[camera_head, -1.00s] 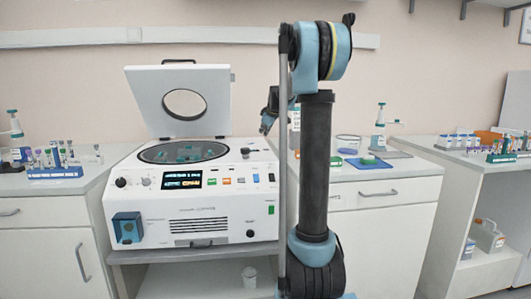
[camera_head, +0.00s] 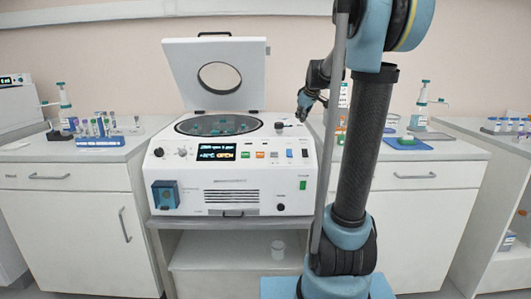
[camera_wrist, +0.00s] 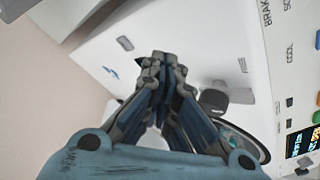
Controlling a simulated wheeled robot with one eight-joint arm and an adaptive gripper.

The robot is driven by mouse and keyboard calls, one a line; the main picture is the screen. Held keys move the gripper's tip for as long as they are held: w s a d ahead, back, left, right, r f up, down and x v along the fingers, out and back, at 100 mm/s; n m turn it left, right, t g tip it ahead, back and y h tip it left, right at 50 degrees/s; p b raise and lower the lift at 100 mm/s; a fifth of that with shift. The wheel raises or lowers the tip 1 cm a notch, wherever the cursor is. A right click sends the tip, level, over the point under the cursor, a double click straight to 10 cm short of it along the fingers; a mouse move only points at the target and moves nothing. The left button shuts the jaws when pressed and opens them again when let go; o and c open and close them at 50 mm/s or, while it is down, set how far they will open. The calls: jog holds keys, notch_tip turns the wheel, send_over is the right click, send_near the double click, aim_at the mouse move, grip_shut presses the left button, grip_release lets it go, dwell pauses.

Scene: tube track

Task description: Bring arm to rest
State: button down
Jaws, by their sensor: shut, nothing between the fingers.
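My gripper (camera_head: 303,112) is in the head view beside the right end of the white centrifuge (camera_head: 232,196), a little above its top. In the wrist view my gripper (camera_wrist: 163,62) has its fingertips together and nothing between them. My arm stands folded upright in front of the centrifuge's right side and the right counter, hiding part of both. The gripper looks clear of the centrifuge, but the exact gap cannot be told.
The centrifuge's lid (camera_head: 217,76) is raised over its open rotor bowl (camera_head: 219,125). A tube rack (camera_head: 98,141) and a blue-capped bottle (camera_head: 66,105) stand on the left counter. A green-topped item (camera_head: 407,141) and a dispenser bottle (camera_head: 421,108) stand on the right counter.

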jog(key=s+f+m+g, duration=0.1)
jog(key=s+f+m, duration=0.2)
jog(key=s+f, duration=0.5)
jog(key=s+d+f+m+g+h, duration=0.1)
jog(key=s+f, duration=0.7)
jog(key=s, duration=1.3)
jog(key=s+f+m+g, duration=0.3)
jog(key=s+f+m, duration=0.2)
jog(key=s, duration=1)
notch_tip(320, 180, down, 3)
jog(key=shift+d+h, duration=0.2)
jog(key=shift+h, duration=0.1)
jog(key=shift+w+f+g, duration=0.2)
jog(key=shift+w+g, duration=0.1)
jog(key=shift+w, duration=0.15)
